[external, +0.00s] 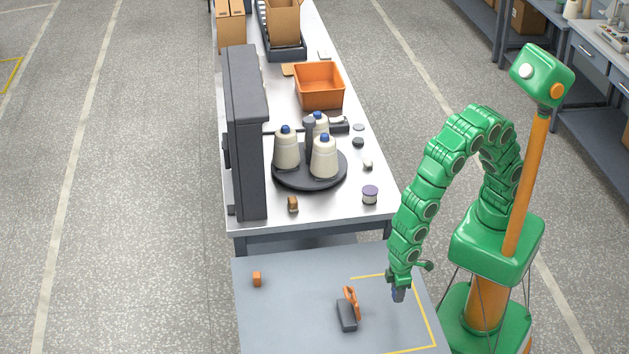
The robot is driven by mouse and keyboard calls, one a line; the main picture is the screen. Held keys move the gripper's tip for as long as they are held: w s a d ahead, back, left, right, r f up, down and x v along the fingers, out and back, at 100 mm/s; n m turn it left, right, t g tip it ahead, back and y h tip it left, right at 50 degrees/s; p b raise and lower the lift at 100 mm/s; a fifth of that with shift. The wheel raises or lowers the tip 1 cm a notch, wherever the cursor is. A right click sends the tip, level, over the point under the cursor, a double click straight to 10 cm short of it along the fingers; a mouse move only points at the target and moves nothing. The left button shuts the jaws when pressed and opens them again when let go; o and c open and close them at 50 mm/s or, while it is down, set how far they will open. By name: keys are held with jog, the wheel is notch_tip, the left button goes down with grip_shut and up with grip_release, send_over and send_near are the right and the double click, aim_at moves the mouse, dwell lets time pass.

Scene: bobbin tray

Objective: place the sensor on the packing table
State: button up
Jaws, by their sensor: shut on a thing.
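My gripper (398,284) points down over the right part of the grey packing table (290,318) at the bottom of the external view. It is shut on a small blue-grey thing, which I take to be the sensor (398,295); the fingers hide part of it. The sensor is within the yellow line marking on the tabletop, near its upper right. I cannot tell whether it touches the tabletop or hangs just above it.
Behind stands a long workbench with a round tray (283,181) of bobbins, a dark upright panel (246,140) and an orange bin (319,88).

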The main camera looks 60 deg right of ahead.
jog(key=shift+w+a+f, duration=0.2)
jog(key=shift+a+f, duration=0.25)
jog(key=shift+f, duration=0.1)
jog(key=shift+w+a+f, duration=0.15)
jog(key=shift+a+f, duration=0.3)
jog(key=shift+f, duration=1.55)
jog(key=shift+f, duration=0.1)
jog(key=o, duration=1)
notch_tip(320, 180, up, 12)
jog(key=shift+r, duration=0.1)
